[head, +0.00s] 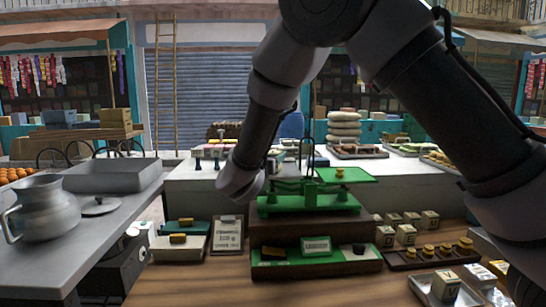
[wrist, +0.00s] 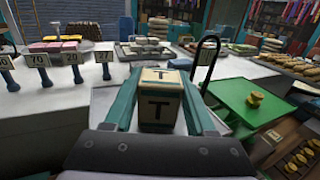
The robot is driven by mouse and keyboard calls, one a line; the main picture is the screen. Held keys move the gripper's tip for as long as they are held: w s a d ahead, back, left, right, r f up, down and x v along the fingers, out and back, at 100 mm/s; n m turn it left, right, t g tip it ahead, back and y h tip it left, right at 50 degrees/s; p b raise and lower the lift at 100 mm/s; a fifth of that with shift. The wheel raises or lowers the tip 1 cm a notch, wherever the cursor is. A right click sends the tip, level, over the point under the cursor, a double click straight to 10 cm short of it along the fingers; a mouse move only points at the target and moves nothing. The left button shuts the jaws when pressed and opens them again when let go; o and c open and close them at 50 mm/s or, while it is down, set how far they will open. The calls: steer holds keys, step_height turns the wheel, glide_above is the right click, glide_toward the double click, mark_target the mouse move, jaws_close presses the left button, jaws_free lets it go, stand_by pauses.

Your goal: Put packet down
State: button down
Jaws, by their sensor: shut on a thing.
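My gripper (wrist: 158,112) is shut on a cream packet (wrist: 157,104) marked "T", held between its teal fingers. In the head view my wrist hangs left of the green balance scale (head: 310,200), and it largely hides the fingers and the held packet. The scale's right pan (head: 352,177) carries a small brass weight (head: 340,172). The packet is apart from that pan. The scale's left pan cannot be made out.
Lettered packets (head: 406,234) stand right of the scale. A metal tray (head: 425,288) at the front right holds more. Brass weights sit in a wooden rack (head: 400,262). A grey counter (head: 110,225) with a jug (head: 43,212) is at left. Price signs (wrist: 70,75) stand behind.

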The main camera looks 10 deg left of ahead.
steer(key=shift+c, duration=1.1)
jaws_free()
steer(key=shift+f, duration=0.1)
steer(key=shift+s, duration=0.1)
steer(key=s+a, duration=0.1)
steer(key=s, duration=1)
steer(key=shift+s+a, duration=0.35)
steer(key=shift+s, duration=0.05)
